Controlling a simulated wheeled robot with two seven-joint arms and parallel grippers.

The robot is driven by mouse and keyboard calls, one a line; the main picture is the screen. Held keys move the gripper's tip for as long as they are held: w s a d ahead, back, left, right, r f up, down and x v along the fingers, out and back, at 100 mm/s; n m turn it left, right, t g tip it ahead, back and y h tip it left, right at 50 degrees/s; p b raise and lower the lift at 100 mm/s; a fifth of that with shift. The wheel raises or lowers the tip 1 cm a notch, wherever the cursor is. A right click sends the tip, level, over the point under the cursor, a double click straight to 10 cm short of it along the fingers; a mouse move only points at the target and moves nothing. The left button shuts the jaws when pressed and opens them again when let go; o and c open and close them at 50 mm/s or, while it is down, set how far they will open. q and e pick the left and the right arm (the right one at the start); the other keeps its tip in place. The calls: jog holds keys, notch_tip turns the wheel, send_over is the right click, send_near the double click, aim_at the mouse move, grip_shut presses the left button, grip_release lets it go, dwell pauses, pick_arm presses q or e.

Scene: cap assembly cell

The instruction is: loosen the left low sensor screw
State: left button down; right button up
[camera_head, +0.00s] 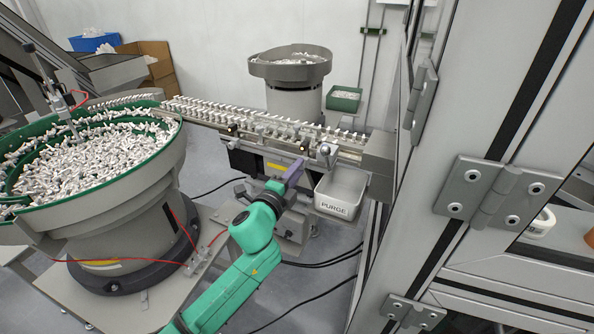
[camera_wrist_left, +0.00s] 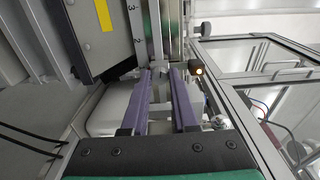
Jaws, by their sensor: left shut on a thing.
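My left gripper (camera_head: 297,168) has purple fingers and reaches up to the front side of the feeder rail, left of the white purge bin. In the left wrist view my left gripper (camera_wrist_left: 160,73) points at the rail, with a small grey part between its fingertips. It is shut on this part, which I take to be the left low sensor screw; the fingers mostly hide it. A sensor with a lit orange lamp (camera_wrist_left: 196,71) sits just right of the fingertips in the wrist view. My right gripper is not in view.
The rail (camera_head: 270,125) carries rows of white parts. The purge bin (camera_head: 341,191) hangs close right of my gripper. A green-rimmed bowl feeder (camera_head: 120,190) stands left, a grey bowl (camera_head: 291,72) behind. A hinged frame (camera_head: 480,170) fills the right. Cables lie on the floor.

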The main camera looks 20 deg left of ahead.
pick_arm(q)
jog(key=n+p, duration=0.1)
jog(key=n, duration=0.7)
jog(key=shift+f+n, duration=0.1)
jog(key=shift+n, duration=0.3)
dwell(0.3)
jog(key=c, duration=0.7)
grip_release()
